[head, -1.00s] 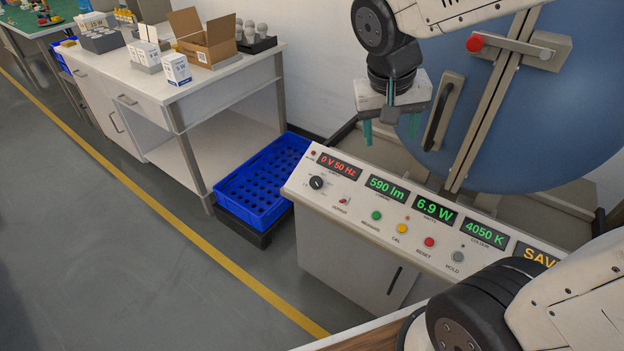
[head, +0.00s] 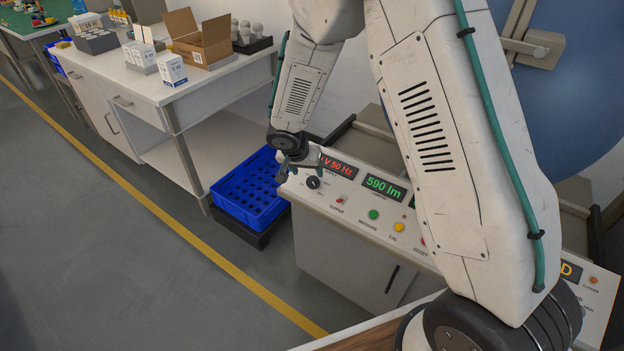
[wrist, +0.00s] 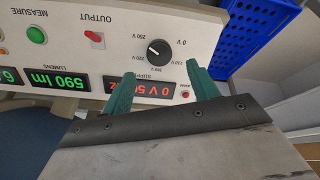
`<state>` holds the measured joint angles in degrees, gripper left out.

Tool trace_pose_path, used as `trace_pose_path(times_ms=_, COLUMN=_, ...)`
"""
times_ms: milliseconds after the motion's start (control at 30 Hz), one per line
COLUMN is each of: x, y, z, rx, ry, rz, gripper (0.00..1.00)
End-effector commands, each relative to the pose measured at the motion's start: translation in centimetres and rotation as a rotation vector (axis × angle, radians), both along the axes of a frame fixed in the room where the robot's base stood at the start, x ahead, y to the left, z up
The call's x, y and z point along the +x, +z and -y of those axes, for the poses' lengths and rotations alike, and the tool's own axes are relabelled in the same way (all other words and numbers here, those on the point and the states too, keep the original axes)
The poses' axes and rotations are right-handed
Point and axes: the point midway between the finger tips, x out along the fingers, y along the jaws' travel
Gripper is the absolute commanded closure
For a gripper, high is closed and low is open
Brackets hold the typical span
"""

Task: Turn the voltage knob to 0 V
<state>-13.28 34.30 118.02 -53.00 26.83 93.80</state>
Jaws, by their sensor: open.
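The voltage knob (head: 313,183) is a small black dial at the left end of the white control panel. In the wrist view, which shows the panel upside down, the knob (wrist: 159,52) has printed marks around it, among them 0 V. Its exact pointer direction is too small to read surely. The red supply display (wrist: 140,88) reads 0 V, partly hidden by a finger. My gripper (head: 300,168) is just above the panel's left end, close to the knob. In the wrist view its green fingers (wrist: 160,72) are open and empty, apart from the knob, which shows between and beyond their tips.
A red output switch (wrist: 95,39) and a green button (wrist: 37,35) sit beside the knob. A blue crate (head: 248,195) stands left of the panel. A white bench (head: 205,85) with boxes and bulbs is behind it. The large blue sphere (head: 590,90) is at the right.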

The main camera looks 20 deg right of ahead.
Motion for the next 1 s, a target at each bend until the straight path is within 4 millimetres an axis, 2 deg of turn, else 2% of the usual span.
trace_pose_path(times_ms=200, x=0.8, y=-3.4, z=1.3, rx=-0.001, ry=-0.002, rz=-0.004, gripper=0.41)
trace_pose_path(times_ms=400, x=1.5, y=-5.5, z=2.0, rx=-0.002, ry=-0.002, rz=-0.002, gripper=0.41)
trace_pose_path(times_ms=767, x=1.6, y=-6.0, z=2.2, rx=0.000, ry=-0.001, rz=-0.001, gripper=0.41)
trace_pose_path(times_ms=900, x=1.6, y=-6.0, z=2.1, rx=0.000, ry=-0.001, rz=-0.001, gripper=0.80)
trace_pose_path(times_ms=933, x=1.6, y=-6.0, z=2.1, rx=0.000, ry=-0.001, rz=-0.001, gripper=0.85)
trace_pose_path(times_ms=1000, x=1.6, y=-6.0, z=2.1, rx=0.000, ry=-0.001, rz=-0.001, gripper=0.85)
